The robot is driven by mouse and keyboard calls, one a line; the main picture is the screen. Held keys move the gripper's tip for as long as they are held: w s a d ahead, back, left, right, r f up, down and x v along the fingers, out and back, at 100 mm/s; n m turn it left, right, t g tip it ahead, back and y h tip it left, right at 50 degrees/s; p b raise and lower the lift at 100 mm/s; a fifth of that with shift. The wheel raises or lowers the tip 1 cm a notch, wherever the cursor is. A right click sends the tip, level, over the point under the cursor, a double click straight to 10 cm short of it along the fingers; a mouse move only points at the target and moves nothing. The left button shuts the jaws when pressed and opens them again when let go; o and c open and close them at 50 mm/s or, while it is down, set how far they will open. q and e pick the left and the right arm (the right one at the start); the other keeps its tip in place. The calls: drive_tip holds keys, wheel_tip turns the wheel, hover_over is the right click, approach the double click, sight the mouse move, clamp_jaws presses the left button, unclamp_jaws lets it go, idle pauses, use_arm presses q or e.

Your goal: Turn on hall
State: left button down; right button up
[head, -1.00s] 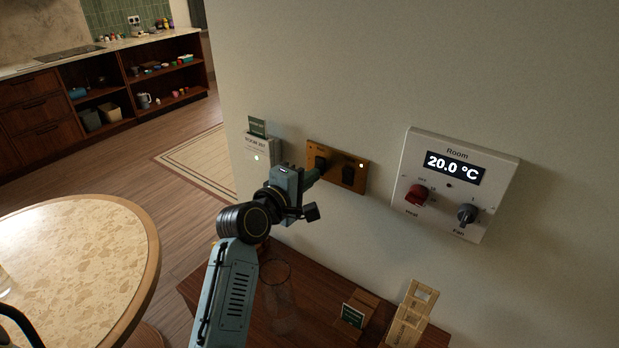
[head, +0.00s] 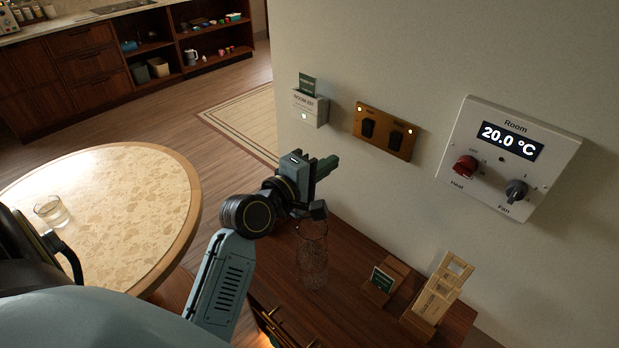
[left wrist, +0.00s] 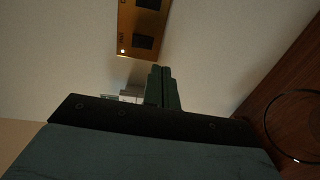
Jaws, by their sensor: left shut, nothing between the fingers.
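A brass switch plate (head: 387,131) with two dark rocker switches is on the wall; it also shows in the left wrist view (left wrist: 139,30). The left rocker (head: 368,128) and the right rocker (head: 396,140) each have a lit lamp beside them. The labels are too small to read surely. My left gripper (head: 330,166) is shut and empty, below and left of the plate and apart from it. Its closed fingers also show in the left wrist view (left wrist: 162,72). My right gripper is not in view.
A white key-card holder (head: 310,107) is left of the plate. A thermostat panel (head: 507,157) with red and grey knobs is right of it. Below, a wooden cabinet (head: 345,290) bears a glass vase (head: 312,255) and card stands. A round table (head: 120,215) is at left.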

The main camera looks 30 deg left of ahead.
use_arm(q)
drive_tip(key=shift+s+a+f, duration=0.15)
drive_tip(key=shift+s+a, duration=0.05)
drive_tip(key=shift+s, duration=0.9)
drive_tip(key=shift+s+a+f, duration=0.15)
drive_tip(key=shift+s, duration=0.9)
